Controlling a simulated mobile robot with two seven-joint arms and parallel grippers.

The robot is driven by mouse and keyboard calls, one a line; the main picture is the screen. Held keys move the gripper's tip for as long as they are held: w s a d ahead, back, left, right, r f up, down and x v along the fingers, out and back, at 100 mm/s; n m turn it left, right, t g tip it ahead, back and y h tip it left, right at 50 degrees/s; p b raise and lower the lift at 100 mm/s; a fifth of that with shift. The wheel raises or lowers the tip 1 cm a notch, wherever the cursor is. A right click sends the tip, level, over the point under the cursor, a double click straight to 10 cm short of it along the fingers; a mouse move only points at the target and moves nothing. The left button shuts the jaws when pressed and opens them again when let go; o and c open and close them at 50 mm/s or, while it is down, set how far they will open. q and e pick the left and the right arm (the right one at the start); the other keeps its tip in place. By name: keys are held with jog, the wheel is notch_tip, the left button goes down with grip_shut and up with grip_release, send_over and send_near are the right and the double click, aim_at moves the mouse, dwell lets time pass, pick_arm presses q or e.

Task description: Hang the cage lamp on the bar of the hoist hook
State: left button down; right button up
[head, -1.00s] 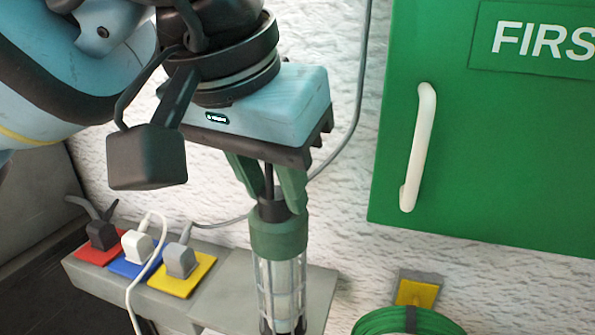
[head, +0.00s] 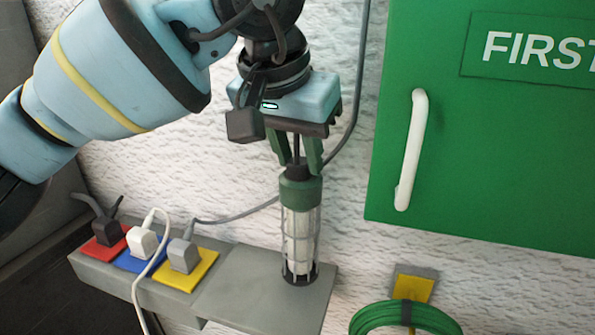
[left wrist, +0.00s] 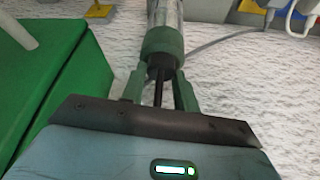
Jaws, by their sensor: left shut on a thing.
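The cage lamp (head: 300,230) has a green collar on top and a clear tube inside a wire cage with a dark bottom ring. It hangs upright below my left gripper (head: 298,165), whose green fingers are shut around the thin dark stem above the collar. In the left wrist view the gripper (left wrist: 158,92) points at the lamp's green collar (left wrist: 162,42), with the dark stem between the fingers. The lamp's bottom appears over the grey ledge; I cannot tell whether it touches. The hoist hook and its bar are not in view, nor is my right gripper.
The grey ledge (head: 235,300) carries several plugs on red, blue and yellow plates at left. A grey cable (head: 352,130) runs down the wall behind the gripper. A green first-aid cabinet (head: 490,170) with a white handle stands right. A green coil (head: 405,318) hangs below it.

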pick_arm(q)
jog(key=shift+f, duration=1.6)
jog(key=c, duration=1.1)
grip_release()
jog(key=shift+f, duration=0.1)
jog(key=shift+o, duration=0.2)
jog(key=shift+s+a+r, duration=0.1)
jog(key=shift+s+r, duration=0.05)
jog(key=shift+r, duration=0.35)
jog(key=v, duration=1.1)
jog(key=shift+p, duration=0.3)
jog(key=shift+s+r, duration=0.1)
jog(key=shift+r, duration=0.05)
